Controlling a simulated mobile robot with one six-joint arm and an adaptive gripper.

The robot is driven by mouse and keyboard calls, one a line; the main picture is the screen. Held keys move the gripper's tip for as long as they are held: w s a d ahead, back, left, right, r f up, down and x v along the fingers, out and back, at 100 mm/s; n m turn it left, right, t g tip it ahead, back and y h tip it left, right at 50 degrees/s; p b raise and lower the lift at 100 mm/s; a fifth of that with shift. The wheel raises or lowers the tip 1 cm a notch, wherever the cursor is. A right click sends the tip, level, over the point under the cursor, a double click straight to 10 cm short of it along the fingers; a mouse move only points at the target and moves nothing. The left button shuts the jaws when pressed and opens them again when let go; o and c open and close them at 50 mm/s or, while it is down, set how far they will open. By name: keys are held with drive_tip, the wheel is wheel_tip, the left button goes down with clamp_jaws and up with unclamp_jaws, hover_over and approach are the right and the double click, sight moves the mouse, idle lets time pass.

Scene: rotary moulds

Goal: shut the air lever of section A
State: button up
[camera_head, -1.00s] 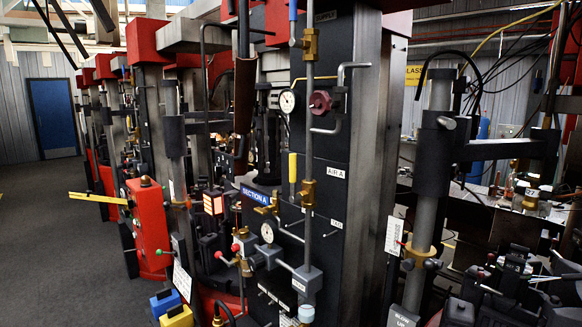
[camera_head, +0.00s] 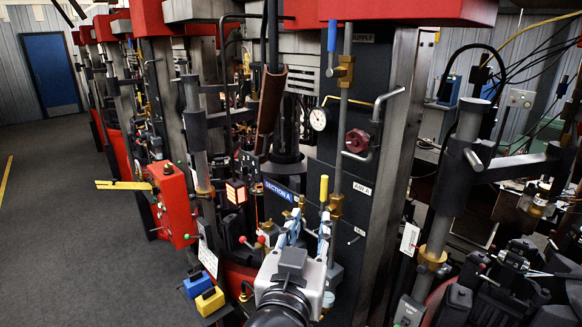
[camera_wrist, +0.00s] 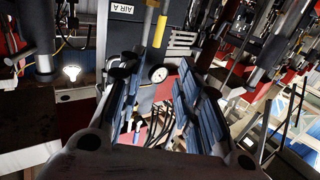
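The air lever of section A is a yellow handle (camera_head: 324,188), upright beside the vertical pipe at a brass valve (camera_head: 336,205), left of the "AIR A" label (camera_head: 362,188). In the wrist view the yellow handle (camera_wrist: 160,31) shows at top centre, beyond the fingertips, near the same label (camera_wrist: 122,8). My gripper (camera_head: 308,222) is in front of the panel, below the lever in the head picture. Its blue-grey fingers stand apart with nothing held between them in the wrist view (camera_wrist: 154,78). I see no contact with the lever.
A blue supply lever (camera_head: 332,36) is higher on the pipe. A gauge (camera_head: 318,119) and a dark red handwheel (camera_head: 356,141) are above the yellow handle. The "SECTION A" sign (camera_head: 278,190) and red-knobbed valves (camera_head: 262,240) are to the left. Open floor (camera_head: 70,230) lies far left.

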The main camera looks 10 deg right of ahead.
sight(324, 185)
drive_tip(key=x, duration=1.7)
drive_tip(key=shift+w+d, duration=0.15)
drive_tip(key=shift+d, duration=0.1)
clamp_jaws()
